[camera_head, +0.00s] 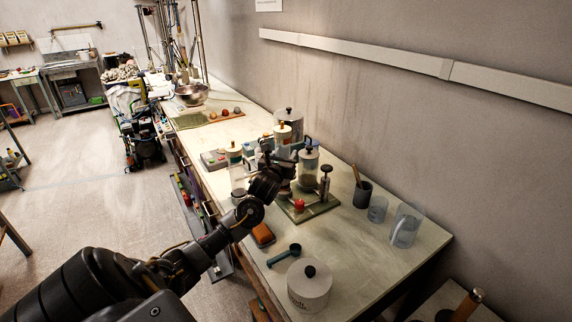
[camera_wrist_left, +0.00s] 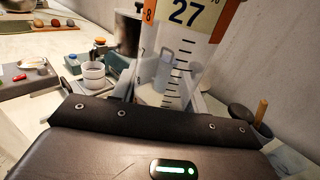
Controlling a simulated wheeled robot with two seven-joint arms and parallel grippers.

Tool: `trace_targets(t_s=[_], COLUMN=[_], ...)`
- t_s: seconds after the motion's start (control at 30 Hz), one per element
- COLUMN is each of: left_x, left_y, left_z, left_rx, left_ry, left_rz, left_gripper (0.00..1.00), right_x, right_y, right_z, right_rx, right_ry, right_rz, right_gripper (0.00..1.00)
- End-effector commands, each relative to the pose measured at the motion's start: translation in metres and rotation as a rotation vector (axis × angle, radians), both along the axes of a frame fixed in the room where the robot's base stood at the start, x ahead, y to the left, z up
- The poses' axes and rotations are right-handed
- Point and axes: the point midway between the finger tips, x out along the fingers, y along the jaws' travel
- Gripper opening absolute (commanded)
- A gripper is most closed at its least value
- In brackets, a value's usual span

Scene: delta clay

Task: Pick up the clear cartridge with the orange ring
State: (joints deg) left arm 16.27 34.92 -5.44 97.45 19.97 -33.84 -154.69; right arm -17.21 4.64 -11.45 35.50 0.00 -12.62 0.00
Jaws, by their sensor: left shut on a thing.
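The clear cartridge (camera_wrist_left: 175,70) stands close in front of my left wrist camera. It has black graduation marks, a yellow label reading 27 and orange patches near the top of the picture. My left gripper (camera_wrist_left: 170,98) is shut on it, with a finger at each side. In the head view my left gripper (camera_head: 284,165) is among the containers on the bench, and the cartridge (camera_head: 283,134) rises behind it with an orange top. Its lower part is hidden by the gripper, so I cannot tell whether it touches the bench. My right gripper is not in view.
A white lidded jar (camera_head: 308,288) stands in front.

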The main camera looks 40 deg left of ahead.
Motion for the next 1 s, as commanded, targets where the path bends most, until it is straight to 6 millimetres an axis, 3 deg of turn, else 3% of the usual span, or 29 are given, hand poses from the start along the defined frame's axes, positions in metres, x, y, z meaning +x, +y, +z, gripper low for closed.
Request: trace_targets(t_s=[0.1,0.43,0.57,1.0], left_x=[-0.02,-0.08,-0.088,-0.097], left_y=[-0.014,-0.053,-0.058,-0.062], left_z=[0.028,0.059,0.068,0.07], left_rx=[0.005,-0.003,0.003,0.0], left_ry=[-0.008,-0.006,-0.005,-0.001], left_rz=[-0.004,-0.005,-0.002,0.0], left_gripper=[0.15,0.15,0.15,0.15], right_x=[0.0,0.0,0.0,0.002], right_y=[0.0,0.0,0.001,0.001], right_z=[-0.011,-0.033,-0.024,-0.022], right_rx=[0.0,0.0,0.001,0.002], right_ry=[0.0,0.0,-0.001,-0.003], right_rz=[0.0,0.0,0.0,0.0], right_gripper=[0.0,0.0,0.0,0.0])
